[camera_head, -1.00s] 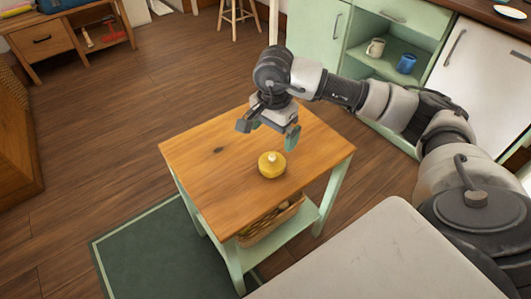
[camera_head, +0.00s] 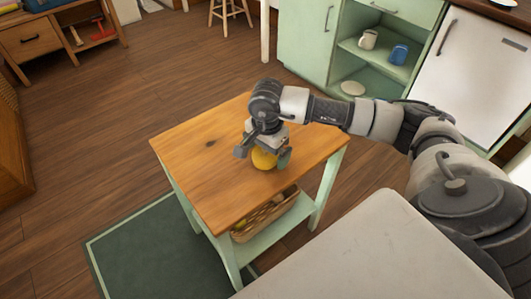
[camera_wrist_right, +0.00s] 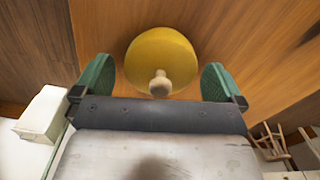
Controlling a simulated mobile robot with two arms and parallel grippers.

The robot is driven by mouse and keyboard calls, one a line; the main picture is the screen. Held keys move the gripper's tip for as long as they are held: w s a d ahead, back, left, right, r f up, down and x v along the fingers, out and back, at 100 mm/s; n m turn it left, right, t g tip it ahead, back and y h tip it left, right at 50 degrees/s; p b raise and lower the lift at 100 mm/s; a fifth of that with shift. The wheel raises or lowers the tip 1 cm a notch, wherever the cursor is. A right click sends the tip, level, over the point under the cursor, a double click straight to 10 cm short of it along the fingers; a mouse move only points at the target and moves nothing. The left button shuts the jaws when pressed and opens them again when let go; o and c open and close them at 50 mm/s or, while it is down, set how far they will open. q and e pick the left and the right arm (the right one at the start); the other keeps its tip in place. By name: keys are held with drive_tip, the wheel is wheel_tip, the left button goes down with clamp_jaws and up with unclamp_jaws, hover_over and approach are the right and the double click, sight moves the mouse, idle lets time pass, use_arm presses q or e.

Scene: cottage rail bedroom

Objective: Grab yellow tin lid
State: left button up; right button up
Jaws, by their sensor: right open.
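The yellow tin lid (camera_head: 264,159) is round with a pale knob and lies on the wooden top of the small green table (camera_head: 200,180). In the right wrist view the lid (camera_wrist_right: 160,55) sits ahead of the jaws, knob towards the camera, partly between the green fingertips. My right gripper (camera_head: 263,157) is open just over the lid and hides part of it in the head view. In the wrist view its fingers (camera_wrist_right: 157,85) stand apart on either side, with gaps to the lid. My left gripper is not in view.
A basket (camera_head: 265,216) stands on the table's lower shelf. A pale surface (camera_head: 365,250) is in the front right. Green cabinets with a white mug (camera_head: 368,39) and a blue mug (camera_head: 399,54) stand behind. The rest of the tabletop is clear.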

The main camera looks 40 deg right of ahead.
drive_tip(key=c, duration=0.9)
drive_tip(key=shift+r, duration=0.1)
